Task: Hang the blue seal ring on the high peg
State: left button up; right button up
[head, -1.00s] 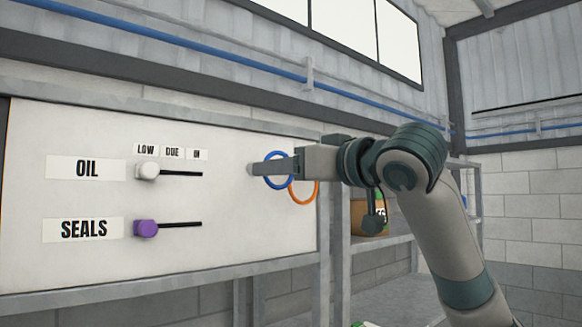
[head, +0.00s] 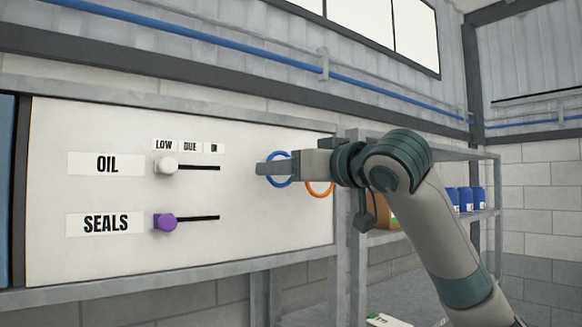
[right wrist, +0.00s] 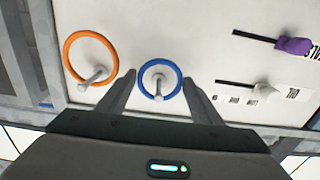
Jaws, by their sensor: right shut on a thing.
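The blue seal ring (right wrist: 145,92) is between the two fingers of my right gripper (right wrist: 159,80) in the right wrist view, one finger on each side. The gripper is shut on it. In the head view, the blue ring (head: 283,184) shows partly behind my right gripper (head: 268,168), close to the white board. A metal peg (right wrist: 158,82) shows inside the ring's outline in the right wrist view; I cannot tell whether it passes through the ring. An orange ring (right wrist: 66,56) is around another peg (right wrist: 95,75), and also shows in the head view (head: 320,195). My left gripper is not in view.
The white board (head: 90,260) carries a white slider knob (head: 166,164) beside OIL and a purple one (head: 165,222) beside SEALS. A grey shelf frame (head: 345,235) stands right of the board, with blue containers (head: 466,200) on it.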

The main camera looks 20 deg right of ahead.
jog(key=shift+w+a+f, duration=0.15)
jog(key=shift+w+f, duration=0.05)
jog(key=shift+w, duration=0.1)
dwell(0.6)
jog(key=o, duration=1.1)
jog(key=shift+s, duration=0.1)
jog(key=b+v, duration=0.9)
jog(key=v, duration=0.8)
